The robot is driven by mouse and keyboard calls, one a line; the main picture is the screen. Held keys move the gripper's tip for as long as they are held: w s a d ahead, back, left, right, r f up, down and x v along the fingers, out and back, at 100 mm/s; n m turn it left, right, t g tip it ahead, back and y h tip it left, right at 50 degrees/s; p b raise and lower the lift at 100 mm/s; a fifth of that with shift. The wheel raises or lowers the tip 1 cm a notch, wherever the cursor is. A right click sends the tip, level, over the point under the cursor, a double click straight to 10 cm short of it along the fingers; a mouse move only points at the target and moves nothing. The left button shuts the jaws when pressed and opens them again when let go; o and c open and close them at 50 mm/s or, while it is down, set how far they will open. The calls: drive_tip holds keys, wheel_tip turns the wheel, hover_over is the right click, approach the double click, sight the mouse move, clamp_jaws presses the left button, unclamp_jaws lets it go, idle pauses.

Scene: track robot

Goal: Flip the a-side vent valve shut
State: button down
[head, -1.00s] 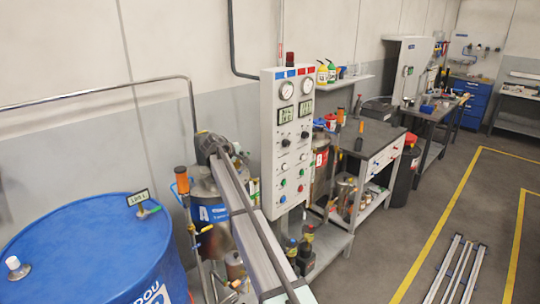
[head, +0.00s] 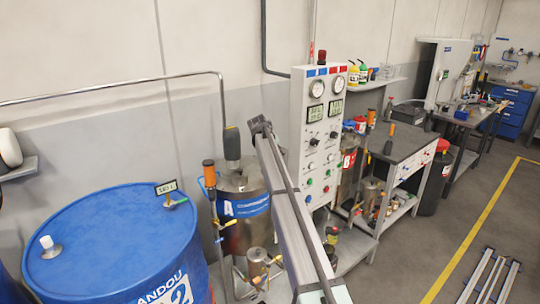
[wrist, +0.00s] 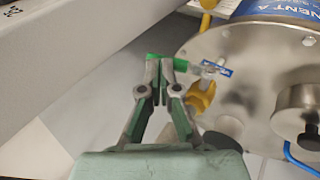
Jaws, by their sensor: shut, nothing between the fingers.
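The A-side tank (head: 240,238), silver with a blue label, stands left of the control panel in the head view. Its round metal lid (wrist: 235,48) fills the right of the wrist view. On the lid are a yellow handle (wrist: 201,98) and a clear fitting with a small blue tag (wrist: 217,69). A green lever-like piece (wrist: 181,65) runs from beside the fitting to behind my fingertips. I cannot tell for sure which part is the vent valve's lever. My gripper (wrist: 160,64) is shut and empty, its tips overlapping the green piece in view; contact is unclear. The head view does not show the fingers clearly.
A blue drum (head: 105,235) stands to the left. The control panel (head: 322,140) rises right of the tank, with a workbench (head: 405,143) beyond it.

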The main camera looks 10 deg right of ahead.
drive_tip(key=shift+d+r, duration=0.1)
drive_tip(key=shift+r, duration=0.1)
drive_tip(key=shift+r+p, duration=0.3)
drive_tip(key=shift+r, duration=0.35)
drive_tip(key=s+a+r+p, duration=0.1)
drive_tip(key=s+r+p, duration=0.2)
drive_tip(key=r, duration=0.6)
drive_tip(key=shift+r+p, duration=0.25)
drive_tip(key=shift+p, duration=0.05)
drive_tip(key=shift+a, duration=0.1)
